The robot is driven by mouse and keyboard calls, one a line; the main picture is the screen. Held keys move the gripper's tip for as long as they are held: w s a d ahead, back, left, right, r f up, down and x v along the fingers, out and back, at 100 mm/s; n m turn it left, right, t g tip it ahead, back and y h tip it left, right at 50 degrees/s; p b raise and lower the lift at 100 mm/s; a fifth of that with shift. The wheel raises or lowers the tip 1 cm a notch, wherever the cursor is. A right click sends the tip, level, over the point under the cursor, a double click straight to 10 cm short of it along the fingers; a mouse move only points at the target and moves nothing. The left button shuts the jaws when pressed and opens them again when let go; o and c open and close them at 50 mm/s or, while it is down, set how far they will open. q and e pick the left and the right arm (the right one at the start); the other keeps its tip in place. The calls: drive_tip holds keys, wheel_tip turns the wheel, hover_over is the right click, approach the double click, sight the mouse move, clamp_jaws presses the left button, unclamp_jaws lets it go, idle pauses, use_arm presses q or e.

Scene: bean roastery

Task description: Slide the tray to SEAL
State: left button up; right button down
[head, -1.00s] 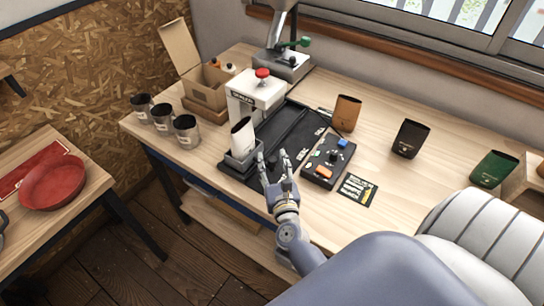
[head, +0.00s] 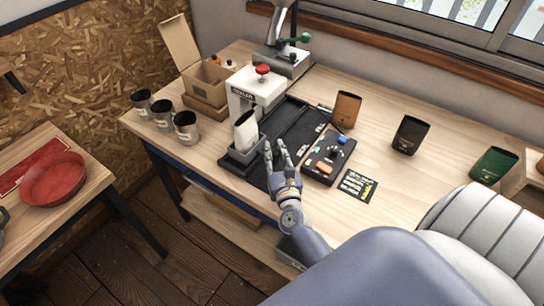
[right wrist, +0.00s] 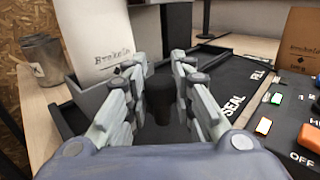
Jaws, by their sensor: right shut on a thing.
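The grey tray (head: 243,155) sits on the black track (head: 298,124) at its near left end, beside the white sealer (head: 250,95). An upright white bag (head: 246,131) stands in the tray. In the right wrist view the tray's wall (right wrist: 88,108) and the bag (right wrist: 105,40) are at left. My right gripper (head: 280,148) is shut on the tray's dark knob (right wrist: 160,98), which shows between its fingers. The white SEAL label (right wrist: 233,106) is on the track to the right of the knob. My left gripper is not in view.
Brown (head: 347,109), black (head: 410,134) and green (head: 494,166) bags stand further right. Metal cups (head: 187,128) and a cardboard box (head: 207,83) stand left of the sealer.

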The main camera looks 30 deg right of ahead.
drive_tip(key=w+d, duration=0.1)
drive_tip(key=d, duration=0.1)
drive_tip(key=d+b, duration=0.1)
drive_tip(key=d, duration=0.1)
drive_tip(key=w+d, duration=0.1)
drive_tip(key=d, duration=0.1)
drive_tip(key=shift+w+d, duration=0.25)
drive_tip(key=shift+w, duration=0.05)
drive_tip(key=c, duration=1.3)
unclamp_jaws()
drive_tip(key=shift+c, duration=0.2)
drive_tip(key=shift+s, duration=0.15)
drive_tip(key=v, duration=1.2)
